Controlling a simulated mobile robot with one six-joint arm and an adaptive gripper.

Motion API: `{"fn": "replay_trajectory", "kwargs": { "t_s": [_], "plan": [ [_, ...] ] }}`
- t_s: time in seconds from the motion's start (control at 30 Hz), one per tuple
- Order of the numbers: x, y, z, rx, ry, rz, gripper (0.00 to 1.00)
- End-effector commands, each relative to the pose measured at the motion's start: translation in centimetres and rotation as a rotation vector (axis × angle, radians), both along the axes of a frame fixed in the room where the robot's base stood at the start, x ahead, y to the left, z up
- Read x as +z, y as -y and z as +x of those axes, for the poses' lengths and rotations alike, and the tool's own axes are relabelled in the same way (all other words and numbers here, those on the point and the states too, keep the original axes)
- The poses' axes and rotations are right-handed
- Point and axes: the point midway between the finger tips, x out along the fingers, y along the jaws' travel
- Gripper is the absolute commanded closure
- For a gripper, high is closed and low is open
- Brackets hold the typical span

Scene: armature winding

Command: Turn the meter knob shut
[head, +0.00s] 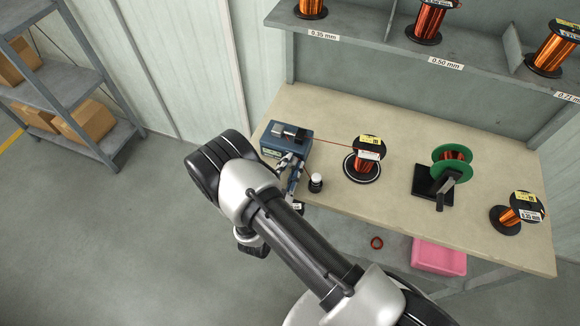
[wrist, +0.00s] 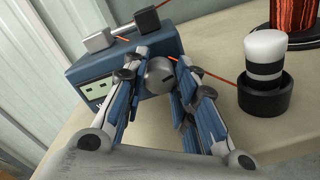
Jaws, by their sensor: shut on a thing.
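The meter is a blue box (head: 284,143) at the left end of the bench; it also shows in the wrist view (wrist: 85,72) with a pale green display on its front face. Its round grey knob (wrist: 160,75) sits on the front face at the right. My gripper (wrist: 160,80) has its two fingers on either side of the knob, shut on it. In the head view my gripper (head: 290,165) is at the meter's front, and the arm partly hides that area; the knob is not clear there.
A white-capped black holder (wrist: 264,70) stands close right of my gripper. A copper wire spool (head: 369,150) stands on a round base, with a green spool winder (head: 452,160) and another spool (head: 517,213) further right. A thin red wire (head: 330,143) runs from the meter towards the spool.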

Motion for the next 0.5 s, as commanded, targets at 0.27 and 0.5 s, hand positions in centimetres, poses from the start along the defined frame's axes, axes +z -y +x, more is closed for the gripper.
{"fn": "replay_trajectory", "kwargs": {
  "t_s": [0.27,0.5],
  "plan": [
    [-0.05,0.01,-0.02,0.0,0.002,0.008,0.98],
    [-0.05,0.01,-0.02,0.0,0.002,0.008,0.69]
  ]
}}
